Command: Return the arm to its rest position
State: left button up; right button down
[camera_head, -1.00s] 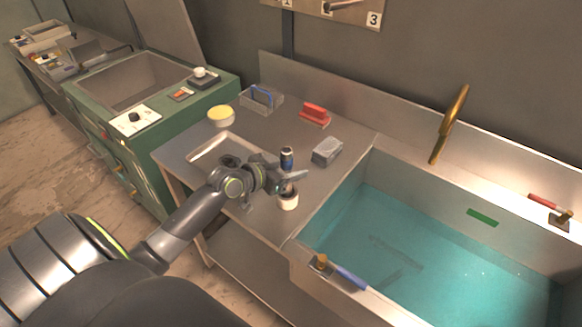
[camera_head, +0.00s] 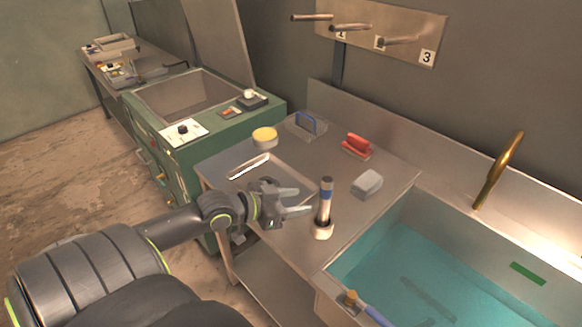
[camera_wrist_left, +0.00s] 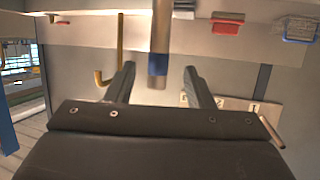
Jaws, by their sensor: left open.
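My left gripper (camera_head: 302,201) is open and empty above the metal worktop, just left of an upright handle with a blue band (camera_head: 325,200). The handle stands in a small white round holder (camera_head: 322,231), and a gap shows between it and the fingertips. In the left wrist view, which looks upside down, the handle (camera_wrist_left: 161,40) shows between and beyond the open fingers (camera_wrist_left: 159,82). My left arm reaches in from the lower left. My right gripper is not in view.
A sink (camera_head: 347,249) with teal liquid is at the right, with a brass tap (camera_head: 497,170). A grey block (camera_head: 367,184), red-handled brush (camera_head: 357,146), blue-handled basket (camera_head: 305,124) and yellow round pad (camera_head: 265,137) sit behind. A shallow tray (camera_head: 250,167) is nearby. A green cabinet (camera_head: 210,133) stands left.

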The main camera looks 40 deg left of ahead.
pick_arm(q)
jog(key=shift+s+a+r, duration=0.15)
jog(key=shift+s+r, duration=0.05)
jog(key=shift+s, duration=0.3)
